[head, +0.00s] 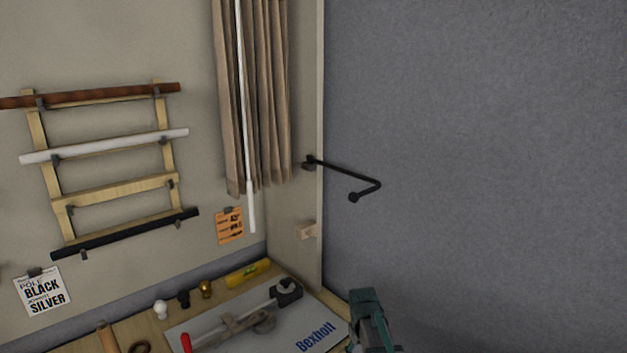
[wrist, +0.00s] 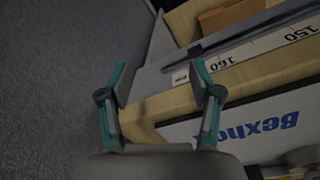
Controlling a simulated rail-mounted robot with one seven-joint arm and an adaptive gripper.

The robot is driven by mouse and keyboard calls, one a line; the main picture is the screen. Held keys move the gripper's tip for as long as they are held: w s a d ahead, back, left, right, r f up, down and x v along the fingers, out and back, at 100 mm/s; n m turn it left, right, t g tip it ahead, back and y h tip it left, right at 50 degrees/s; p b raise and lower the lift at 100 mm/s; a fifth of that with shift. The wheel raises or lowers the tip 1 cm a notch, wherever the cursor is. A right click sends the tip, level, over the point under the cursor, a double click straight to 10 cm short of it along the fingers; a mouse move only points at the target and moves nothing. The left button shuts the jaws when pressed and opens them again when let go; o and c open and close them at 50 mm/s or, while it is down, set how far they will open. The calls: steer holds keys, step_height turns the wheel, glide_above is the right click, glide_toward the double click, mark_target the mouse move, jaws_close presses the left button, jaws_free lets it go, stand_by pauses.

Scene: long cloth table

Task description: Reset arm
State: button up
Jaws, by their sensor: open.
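My gripper (wrist: 158,82) is open in the wrist view, its two teal fingers apart with nothing between them. It hangs over the right end of the table edge (wrist: 165,104), and the grey floor or wall shows past its left finger. In the head view my gripper (head: 367,312) shows as a teal shape at the bottom, just right of the table corner. Its fingertips are hard to make out there.
The table holds a white Bexholt board (head: 300,322), a yellow level (head: 248,273) and several small finials. A black bracket rod (head: 345,172) sticks out from the panel's edge above my gripper. A pole rack (head: 110,190) and curtain (head: 255,95) hang left. Space right is clear.

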steer(key=s+d+f+m+g+b, duration=0.1)
steer(key=s+d+f+g+b, duration=0.2)
steer(key=s+f, duration=2)
steer(key=s+f+g+b, duration=0.1)
steer(key=s+f, duration=0.4)
steer(key=s, duration=0.7)
steer(key=s+f+m+g+b, duration=0.1)
steer(key=s+f+g, duration=0.2)
steer(key=s, duration=1)
steer(key=shift+s+a+f+m+y, duration=0.15)
steer(key=shift+a+f+m+y, duration=0.2)
steer(key=shift+f, duration=0.6)
